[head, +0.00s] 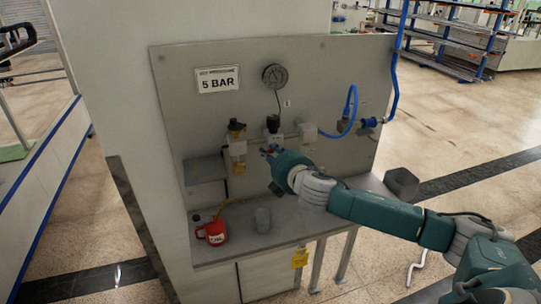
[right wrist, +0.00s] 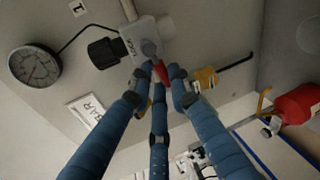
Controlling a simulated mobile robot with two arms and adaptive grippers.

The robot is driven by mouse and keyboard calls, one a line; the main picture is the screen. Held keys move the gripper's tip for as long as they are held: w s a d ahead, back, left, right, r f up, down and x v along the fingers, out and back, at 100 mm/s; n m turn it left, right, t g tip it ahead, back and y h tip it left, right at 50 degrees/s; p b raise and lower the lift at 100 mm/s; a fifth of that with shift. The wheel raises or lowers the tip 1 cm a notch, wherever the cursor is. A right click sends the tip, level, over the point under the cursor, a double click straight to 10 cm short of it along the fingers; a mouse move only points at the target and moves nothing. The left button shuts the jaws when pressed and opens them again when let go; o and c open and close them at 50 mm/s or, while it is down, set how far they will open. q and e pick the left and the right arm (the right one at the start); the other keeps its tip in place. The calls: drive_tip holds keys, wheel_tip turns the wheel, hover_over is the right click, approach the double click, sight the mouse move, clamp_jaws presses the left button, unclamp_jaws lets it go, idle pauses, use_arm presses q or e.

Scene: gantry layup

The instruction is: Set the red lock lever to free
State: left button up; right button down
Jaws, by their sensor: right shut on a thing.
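The red lock lever (right wrist: 161,73) shows between the fingertips of my right gripper (right wrist: 160,78) in the right wrist view. It hangs off a grey valve body (right wrist: 153,29) marked LOCK, beside a black knob. The three blue fingers are shut around the lever and hide part of it. In the head view, my right gripper (head: 269,151) reaches in from the right to the middle of the panel, just below the black knob (head: 273,122), and mostly covers the lever. My left gripper is not in view.
The grey panel (head: 330,75) carries a gauge (head: 273,76), a 5 BAR sign (head: 218,79), an amber-bowled filter unit (head: 237,146) and a blue hose (head: 350,108).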

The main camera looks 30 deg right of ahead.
drive_tip(key=c, duration=1.6)
unclamp_jaws()
drive_tip(key=shift+s, duration=0.1)
drive_tip(key=v, duration=1.1)
drive_tip(key=shift+s+r, duration=0.1)
drive_tip(key=shift+s, duration=0.3)
